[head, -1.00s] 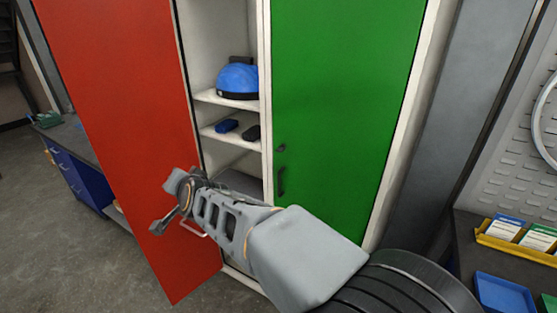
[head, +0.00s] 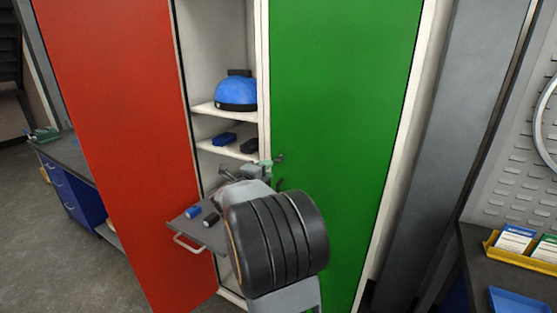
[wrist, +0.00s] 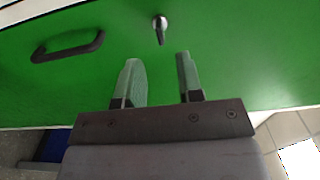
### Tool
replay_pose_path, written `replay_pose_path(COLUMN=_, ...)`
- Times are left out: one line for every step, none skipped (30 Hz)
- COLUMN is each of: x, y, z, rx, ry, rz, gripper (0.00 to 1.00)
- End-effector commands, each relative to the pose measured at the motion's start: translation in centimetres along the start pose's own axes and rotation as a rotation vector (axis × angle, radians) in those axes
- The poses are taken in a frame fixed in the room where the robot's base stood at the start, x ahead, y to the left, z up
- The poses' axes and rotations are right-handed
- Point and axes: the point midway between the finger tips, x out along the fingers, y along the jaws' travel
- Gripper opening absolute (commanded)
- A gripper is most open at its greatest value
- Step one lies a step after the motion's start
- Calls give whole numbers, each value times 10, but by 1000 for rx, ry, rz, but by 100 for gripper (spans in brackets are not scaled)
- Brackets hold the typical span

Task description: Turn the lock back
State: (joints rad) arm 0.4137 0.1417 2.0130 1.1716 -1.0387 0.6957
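The lock (wrist: 160,24) is a small metal piece with a dark, narrow end on the green door (wrist: 220,50). In the wrist view it lies just beyond my fingertips, between their lines. In the head view the lock (head: 280,157) shows at the green door's left edge, right beside my gripper (head: 263,170). My gripper (wrist: 160,62) is open, with two pale green fingers apart and nothing between them. No contact with the lock is visible. A dark door handle (wrist: 68,47) is left of the lock; in the head view my arm partly hides it.
The red door (head: 115,130) stands open at left. Inside the cabinet, a blue helmet (head: 236,93) and small blue and black items sit on shelves. A grey tray (head: 188,220) with small items juts out below. A workbench (head: 490,260) stands at right.

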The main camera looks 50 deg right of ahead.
Motion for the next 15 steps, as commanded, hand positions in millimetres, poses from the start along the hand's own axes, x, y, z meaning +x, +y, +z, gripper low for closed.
replay_pose_path(x=11, y=-2, z=0, rx=-2, ry=2, rz=1, gripper=34)
replay_pose_path(x=17, y=-2, z=0, rx=-2, ry=3, rz=1, gripper=34)
replay_pose_path(x=24, y=-1, z=-1, rx=-3, ry=3, rz=1, gripper=34)
replay_pose_path(x=30, y=-1, z=0, rx=-3, ry=2, rz=1, gripper=34)
replay_pose_path(x=35, y=-2, z=0, rx=-2, ry=1, rz=1, gripper=34)
replay_pose_path(x=41, y=-1, z=0, rx=-2, ry=1, rz=1, gripper=34)
replay_pose_path(x=46, y=-2, z=0, rx=-1, ry=1, rz=0, gripper=34)
replay_pose_path(x=50, y=-2, z=0, rx=-2, ry=0, rz=0, gripper=34)
replay_pose_path(x=56, y=-1, z=0, rx=-3, ry=0, rz=1, gripper=34)
replay_pose_path(x=59, y=-2, z=0, rx=-2, ry=-1, rz=0, gripper=34)
replay_pose_path(x=62, y=-1, z=0, rx=-2, ry=-1, rz=0, gripper=34)
replay_pose_path(x=67, y=-1, z=0, rx=-3, ry=-1, rz=0, gripper=34)
replay_pose_path(x=69, y=-1, z=0, rx=-2, ry=-1, rz=0, gripper=34)
replay_pose_path(x=72, y=-1, z=0, rx=-2, ry=-2, rz=-1, gripper=34)
replay_pose_path(x=74, y=-1, z=1, rx=-2, ry=-3, rz=0, gripper=34)
